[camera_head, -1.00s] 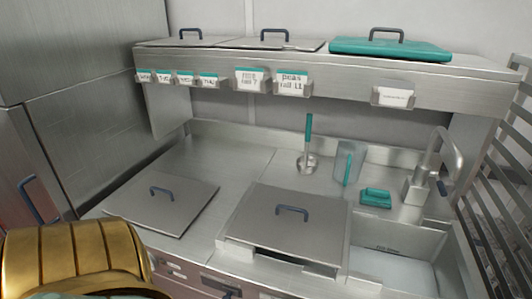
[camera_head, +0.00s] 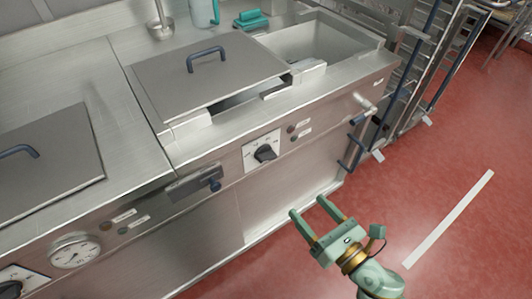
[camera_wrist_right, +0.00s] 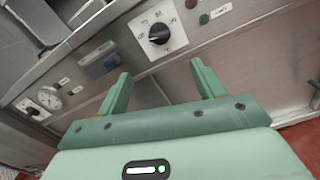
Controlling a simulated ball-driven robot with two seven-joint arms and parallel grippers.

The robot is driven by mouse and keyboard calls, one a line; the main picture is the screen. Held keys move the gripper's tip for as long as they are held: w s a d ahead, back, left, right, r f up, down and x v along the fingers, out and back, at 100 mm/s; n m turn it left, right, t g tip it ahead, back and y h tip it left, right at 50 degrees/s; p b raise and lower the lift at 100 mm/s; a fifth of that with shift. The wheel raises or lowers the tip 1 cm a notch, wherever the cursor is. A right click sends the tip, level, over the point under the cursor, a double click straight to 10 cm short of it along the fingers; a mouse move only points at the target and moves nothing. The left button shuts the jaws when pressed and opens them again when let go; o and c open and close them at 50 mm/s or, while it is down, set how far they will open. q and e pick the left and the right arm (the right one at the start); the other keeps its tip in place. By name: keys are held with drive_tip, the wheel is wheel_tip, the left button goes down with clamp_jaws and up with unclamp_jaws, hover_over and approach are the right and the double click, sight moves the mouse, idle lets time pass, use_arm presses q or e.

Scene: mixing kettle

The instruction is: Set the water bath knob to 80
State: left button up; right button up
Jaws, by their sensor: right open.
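A black knob (camera_head: 265,153) sits on a white dial plate on the counter's front panel, below the lidded basin in the middle. It also shows in the right wrist view (camera_wrist_right: 158,35), ahead of the fingers; I cannot read its setting. A second black knob (camera_head: 10,289) is at the lower left, by a round gauge (camera_head: 74,251). My right gripper (camera_head: 308,206) is open and empty. It is in front of the panel, lower and to the right of the middle knob, apart from it. In its wrist view, the two green fingers (camera_wrist_right: 161,70) are spread. My left gripper is not in view.
Small indicator lights are beside the knob. A sink (camera_head: 320,42) and a rack (camera_head: 430,70) are to the right.

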approach(269, 161)
drive_tip(key=x, duration=0.8)
drive_tip(key=shift+w+a+f, duration=0.1)
drive_tip(key=shift+w+f, duration=0.05)
drive_tip(key=shift+w, duration=0.05)
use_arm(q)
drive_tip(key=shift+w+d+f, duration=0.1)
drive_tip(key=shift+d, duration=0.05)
use_arm(e)
drive_tip(key=shift+w+a, duration=0.1)
